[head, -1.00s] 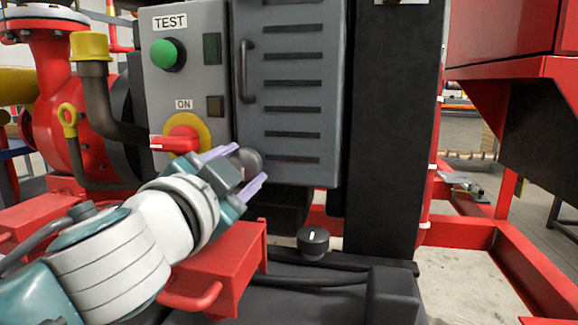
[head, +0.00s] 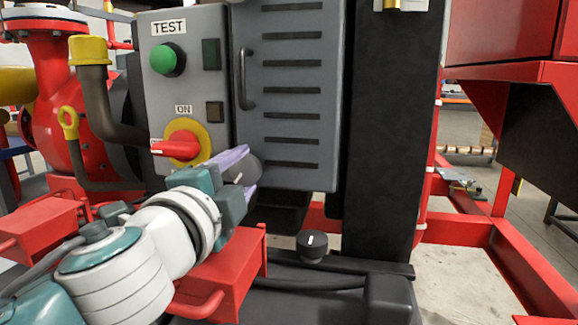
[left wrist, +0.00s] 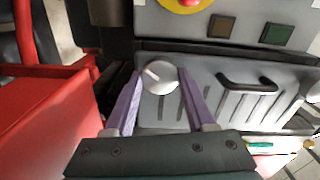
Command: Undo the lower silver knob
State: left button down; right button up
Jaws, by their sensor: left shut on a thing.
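The lower silver knob (head: 246,168) sits at the lower left corner of the grey louvred door. It also shows in the left wrist view (left wrist: 160,79), with a pale pointer mark slanting across its face. My left gripper (head: 243,173) has its two purple fingers on either side of the knob and is shut on it. In the left wrist view the fingers (left wrist: 161,82) flank the knob at its left and right. The knob is partly hidden by the fingers in the head view. My right gripper is not in view.
The louvred door (head: 292,100) has a dark handle (head: 245,75). Left of it, the control panel carries a red rotary switch (head: 178,148) just above my gripper and a green button (head: 167,60). A black knob (head: 312,244) stands below right. Red steel (head: 220,272) lies beneath my wrist.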

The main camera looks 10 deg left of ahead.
pick_arm(q)
jog(key=m+p, duration=0.1)
jog(key=m, duration=0.2)
jog(key=shift+m, duration=0.4)
jog(key=m+p, duration=0.1)
jog(key=m, duration=0.2)
jog(key=shift+m, duration=0.3)
jog(key=m+p, duration=0.1)
jog(key=m, duration=0.2)
jog(key=shift+m, duration=0.3)
jog(key=m+p, duration=0.1)
jog(key=m, duration=0.2)
jog(key=shift+m, duration=0.3)
jog(key=m+p, duration=0.1)
jog(key=m, duration=0.2)
jog(key=shift+m, duration=0.3)
jog(key=m+p, duration=0.1)
jog(key=m, duration=0.2)
jog(key=shift+m+p, duration=0.3)
jog(key=shift+m, duration=0.1)
jog(key=m+p, duration=0.1)
jog(key=m, duration=0.3)
jog(key=shift+m+p, duration=0.3)
jog(key=shift+p, duration=0.05)
jog(key=shift+m, duration=0.8)
